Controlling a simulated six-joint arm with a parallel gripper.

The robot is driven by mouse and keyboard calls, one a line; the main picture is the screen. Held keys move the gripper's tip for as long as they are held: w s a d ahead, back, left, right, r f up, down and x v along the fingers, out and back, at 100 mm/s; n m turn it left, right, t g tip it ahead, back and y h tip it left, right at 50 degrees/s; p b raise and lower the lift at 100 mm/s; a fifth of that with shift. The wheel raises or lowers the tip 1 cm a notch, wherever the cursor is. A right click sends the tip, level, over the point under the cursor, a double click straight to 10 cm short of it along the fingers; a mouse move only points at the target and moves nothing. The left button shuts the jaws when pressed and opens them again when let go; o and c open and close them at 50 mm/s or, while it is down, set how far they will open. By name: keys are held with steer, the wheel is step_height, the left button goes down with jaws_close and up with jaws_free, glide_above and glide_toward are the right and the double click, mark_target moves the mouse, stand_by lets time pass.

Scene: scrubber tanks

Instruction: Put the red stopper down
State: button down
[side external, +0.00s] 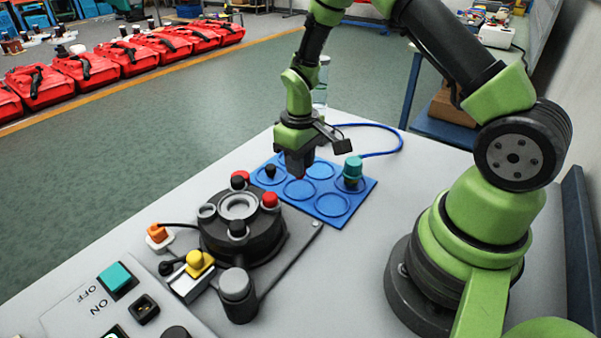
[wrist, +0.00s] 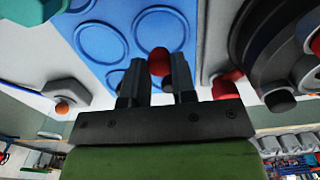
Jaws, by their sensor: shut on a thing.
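My gripper (side external: 300,168) is shut on a red stopper (wrist: 159,62), which shows as a rounded red end between the two fingers in the wrist view. The gripper hangs over the blue tray (side external: 333,221), which has round ringed places. I cannot tell whether the held stopper touches the tray. A teal stopper (side external: 353,168) stands at the tray's right side and a black stopper (side external: 269,172) at its left. The front ringed places look empty.
A dark round tank fixture (side external: 240,240) stands just left of the tray, with red stoppers (side external: 270,200) and black caps around it. A yellow knob (side external: 199,263) and a switch panel (side external: 90,305) are nearer.

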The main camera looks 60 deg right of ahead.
steer(key=shift+f, duration=1.45)
steer(key=shift+f, duration=0.15)
steer(key=c, duration=0.9)
jaws_free()
steer(key=shift+c, duration=0.2)
steer(key=s+a+r+m+t, duration=0.1)
steer(key=s+a+r+t, duration=0.15)
steer(key=r, duration=0.95)
steer(key=s+a+r+m+t, duration=0.1)
steer(key=s+a+r, duration=0.15)
steer(key=r, duration=0.95)
steer(key=s+a+r+m+t+y, duration=0.1)
steer(key=s+a+r+t, duration=0.1)
steer(key=s, duration=0.4)
steer(key=s+a+r+m+t+y, duration=0.1)
steer(key=s+r, duration=0.1)
steer(key=s, duration=0.4)
steer(key=shift+a+r+t, duration=0.35)
steer(key=shift+a+r, duration=0.05)
